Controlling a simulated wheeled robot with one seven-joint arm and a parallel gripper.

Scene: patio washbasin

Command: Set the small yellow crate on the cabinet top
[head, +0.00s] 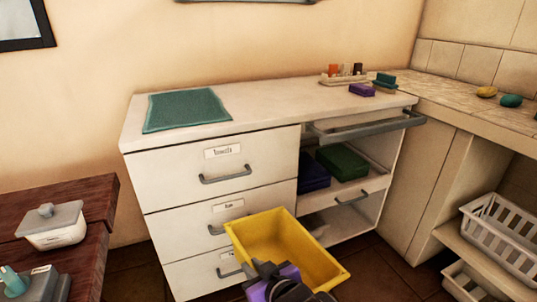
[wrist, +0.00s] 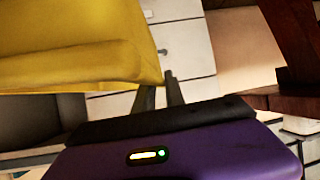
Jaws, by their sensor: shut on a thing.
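The small yellow crate (head: 277,240) is held up in front of the cabinet's lower drawers, tilted, and looks empty inside. It also fills the upper left of the wrist view (wrist: 75,45). My gripper (head: 262,266) is at the crate's near side; in the wrist view its two fingers (wrist: 160,92) meet the crate's edge and are shut on it. The cabinet top (head: 262,115) is white and stands higher than the crate. It has a green cloth at its left and small items at its right, with a bare stretch between.
The green cloth (head: 186,109) lies flat. A tray of small bottles (head: 343,75), a purple block (head: 361,90) and a teal-topped item (head: 385,82) stand at the right. A grey-handled upper right front (head: 368,126) juts out. A dark wood table (head: 95,200) stands at left.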

